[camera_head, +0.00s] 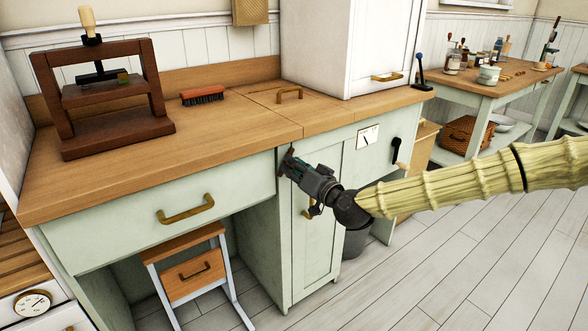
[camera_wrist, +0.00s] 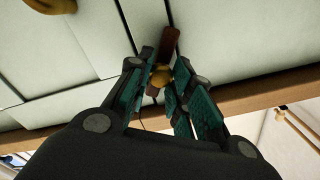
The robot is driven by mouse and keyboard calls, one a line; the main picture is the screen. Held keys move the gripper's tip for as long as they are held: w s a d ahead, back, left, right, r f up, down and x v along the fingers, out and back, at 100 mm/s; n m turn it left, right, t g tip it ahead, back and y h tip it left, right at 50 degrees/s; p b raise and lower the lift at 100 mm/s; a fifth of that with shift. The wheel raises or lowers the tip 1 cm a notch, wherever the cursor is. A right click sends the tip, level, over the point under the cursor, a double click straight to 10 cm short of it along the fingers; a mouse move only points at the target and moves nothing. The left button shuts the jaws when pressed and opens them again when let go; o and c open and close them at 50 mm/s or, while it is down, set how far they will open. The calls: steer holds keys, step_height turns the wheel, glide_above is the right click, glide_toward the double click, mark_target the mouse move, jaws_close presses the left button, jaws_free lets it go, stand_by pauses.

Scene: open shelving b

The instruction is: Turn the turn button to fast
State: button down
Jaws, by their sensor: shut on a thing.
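The turn button shows in the wrist view as a dark reddish-brown bar (camera_wrist: 170,42) with a round brass-coloured knob (camera_wrist: 161,76) at its middle. It is mounted on the pale green cabinet front, and its bar runs nearly up and down in that view. My gripper (camera_wrist: 162,72) is shut on the turn button, with one finger on each side of the knob. In the head view my gripper (camera_head: 288,163) is at the upper left of the narrow cabinet door (camera_head: 325,215), just below the worktop. There it hides most of the turn button. I cannot read any fast mark.
The wooden worktop (camera_head: 235,135) overhangs the cabinet just above my gripper. A drawer with a brass handle (camera_head: 186,210) is to the left. A wooden press (camera_head: 105,95) and a brush (camera_head: 202,95) stand on top. A grey bin (camera_head: 357,241) stands behind my arm. Open floor lies in front.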

steer(key=m+b, duration=0.1)
steer(key=m, duration=0.4)
steer(key=m+b, duration=0.1)
steer(key=m, duration=0.5)
steer(key=shift+w+d+f+b, duration=0.1)
steer(key=shift+d+b, duration=0.1)
steer(key=shift+b, duration=0.2)
steer(key=shift+m, duration=0.3)
steer(key=c, duration=1.3)
jaws_free()
steer(key=v, duration=1.2)
steer(key=shift+a, duration=0.1)
